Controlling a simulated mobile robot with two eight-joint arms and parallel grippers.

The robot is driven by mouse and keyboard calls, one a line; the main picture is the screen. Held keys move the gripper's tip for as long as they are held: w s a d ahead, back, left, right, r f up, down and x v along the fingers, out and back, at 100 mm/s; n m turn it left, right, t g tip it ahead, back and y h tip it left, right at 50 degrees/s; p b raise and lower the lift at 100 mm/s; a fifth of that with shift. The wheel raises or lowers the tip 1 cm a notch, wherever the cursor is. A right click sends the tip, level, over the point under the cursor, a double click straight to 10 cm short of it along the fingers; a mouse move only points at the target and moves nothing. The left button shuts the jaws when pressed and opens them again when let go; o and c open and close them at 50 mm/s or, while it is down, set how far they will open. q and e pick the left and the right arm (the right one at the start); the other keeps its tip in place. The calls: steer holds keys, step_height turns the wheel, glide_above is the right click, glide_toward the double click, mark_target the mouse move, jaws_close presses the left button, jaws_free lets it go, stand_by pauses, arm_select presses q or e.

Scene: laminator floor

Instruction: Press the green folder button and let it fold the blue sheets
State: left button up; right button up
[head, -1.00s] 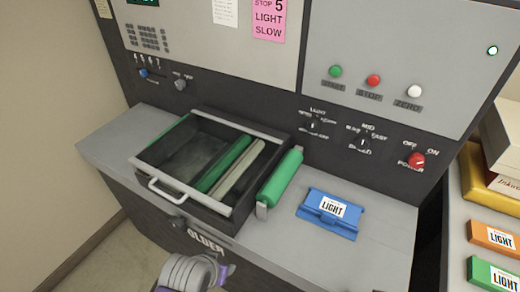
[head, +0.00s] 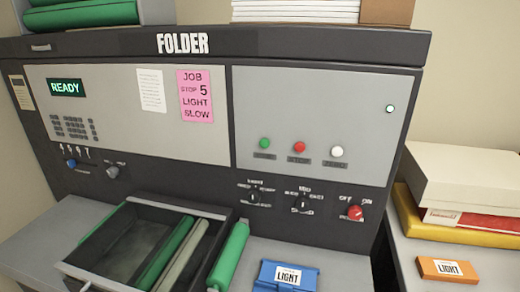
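The folder machine (head: 300,48) fills the head view, with "FOLDER" on its top edge. Its green button (head: 264,143) is at the left of a row with a red button (head: 299,147) and a white button (head: 337,151). The display (head: 66,88) reads "READY". A black tray with green rollers (head: 128,245) sits on the machine's ledge. A blue piece labelled "LIGHT" (head: 287,277) lies to its right. No blue sheets can be made out. Neither gripper is in view.
Two selector knobs (head: 253,198) (head: 302,204) and a red power knob (head: 355,212) sit below the buttons. An orange "LIGHT" piece (head: 447,269) and stacked boxes (head: 460,178) stand on a surface at the right. Paper (head: 295,11) lies on top of the machine.

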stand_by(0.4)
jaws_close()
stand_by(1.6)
